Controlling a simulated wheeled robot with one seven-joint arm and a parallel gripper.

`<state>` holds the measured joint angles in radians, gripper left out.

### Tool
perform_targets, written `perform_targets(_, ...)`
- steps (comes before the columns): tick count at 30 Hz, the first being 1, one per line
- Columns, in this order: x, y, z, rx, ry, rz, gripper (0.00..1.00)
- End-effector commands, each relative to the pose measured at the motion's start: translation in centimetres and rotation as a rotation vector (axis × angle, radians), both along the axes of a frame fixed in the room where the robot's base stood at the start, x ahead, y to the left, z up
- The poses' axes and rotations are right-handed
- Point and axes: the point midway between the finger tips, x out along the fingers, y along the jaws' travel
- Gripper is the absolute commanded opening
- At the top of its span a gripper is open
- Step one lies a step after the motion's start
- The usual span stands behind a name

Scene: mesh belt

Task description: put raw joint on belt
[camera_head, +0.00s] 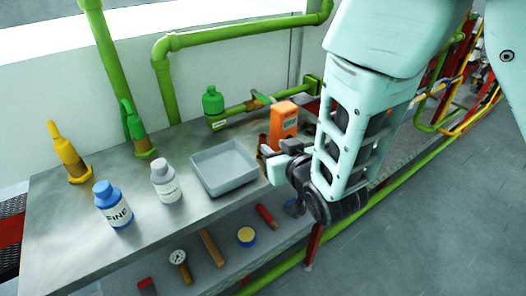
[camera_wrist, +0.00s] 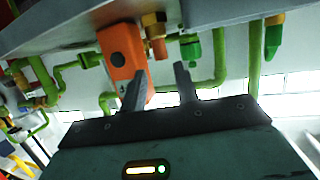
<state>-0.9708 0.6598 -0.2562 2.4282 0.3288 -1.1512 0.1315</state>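My gripper (camera_head: 268,160) is at the right end of the steel bench, just in front of an upright orange box (camera_head: 284,119). In the wrist view my gripper (camera_wrist: 160,72) has its two fingers apart, with nothing between them. A brass and copper fitting (camera_wrist: 154,27), which may be the raw joint, stands beside the orange box (camera_wrist: 123,50), beyond the fingertips and apart from them. In the head view my gripper and the box partly hide it. A dark mesh surface with red parts (camera_head: 11,232), possibly the belt, shows at the left edge.
A grey tray (camera_head: 224,184), a white bottle (camera_head: 165,182) and a blue-capped bottle (camera_head: 114,205) stand on the bench (camera_head: 66,232). Green and yellow valves line the back. Floor at right is clear.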

Motion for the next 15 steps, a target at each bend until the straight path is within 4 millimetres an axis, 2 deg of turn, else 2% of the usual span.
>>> perform_targets(5, 1.0, 0.4, -0.3, 0.000, -0.001, 0.000, 0.31)
perform_targets(15, 4.8, 2.1, -1.7, 0.000, -0.001, 0.001, 0.31)
